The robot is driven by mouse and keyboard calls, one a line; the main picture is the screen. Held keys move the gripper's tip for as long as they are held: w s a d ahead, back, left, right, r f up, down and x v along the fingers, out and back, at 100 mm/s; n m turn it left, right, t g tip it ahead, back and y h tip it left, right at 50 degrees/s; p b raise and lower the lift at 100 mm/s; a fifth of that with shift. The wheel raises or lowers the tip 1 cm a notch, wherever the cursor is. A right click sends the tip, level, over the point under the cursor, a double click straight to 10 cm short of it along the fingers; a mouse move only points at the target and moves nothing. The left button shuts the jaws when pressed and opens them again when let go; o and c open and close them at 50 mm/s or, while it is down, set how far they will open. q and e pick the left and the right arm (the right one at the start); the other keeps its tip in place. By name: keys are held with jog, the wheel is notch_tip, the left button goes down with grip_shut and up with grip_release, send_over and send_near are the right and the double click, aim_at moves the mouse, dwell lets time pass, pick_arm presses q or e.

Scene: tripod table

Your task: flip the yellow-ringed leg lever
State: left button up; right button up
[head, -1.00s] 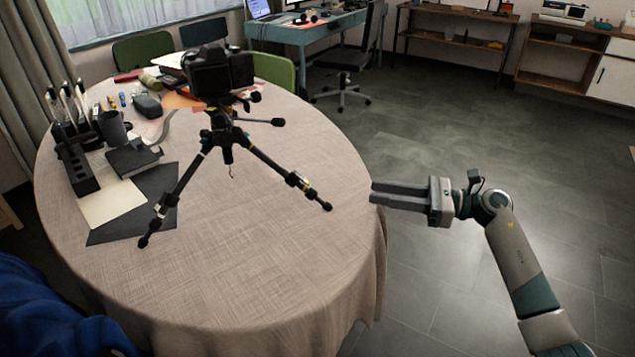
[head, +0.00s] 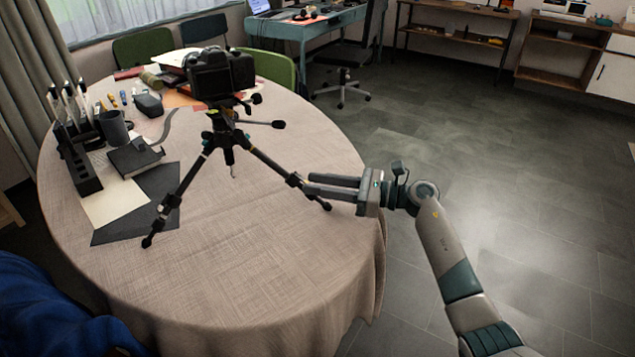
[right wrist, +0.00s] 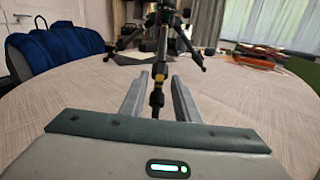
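A black camera (head: 220,74) sits on a black tripod (head: 228,140) standing on the round table. The tripod's right leg (head: 262,160) reaches toward my right gripper. In the right wrist view, a yellow ring (right wrist: 159,78) shows on that leg near its joint. My right gripper (head: 308,185) is open, its fingertips at the lower part of this leg. In the wrist view its two fingers (right wrist: 160,88) lie either side of the leg's lower end, with gaps visible. The lever itself is too small to make out and is partly hidden by the fingers in the head view. My left gripper is not in view.
The round table (head: 250,270) is bare at the front and right. A black organizer (head: 80,160), a dark mug (head: 114,128), a black box (head: 135,158) and dark sheets (head: 150,205) lie at left. A green chair (head: 275,70) stands behind.

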jog(key=shift+a, duration=0.25)
grip_shut()
jog(key=shift+r, duration=0.1)
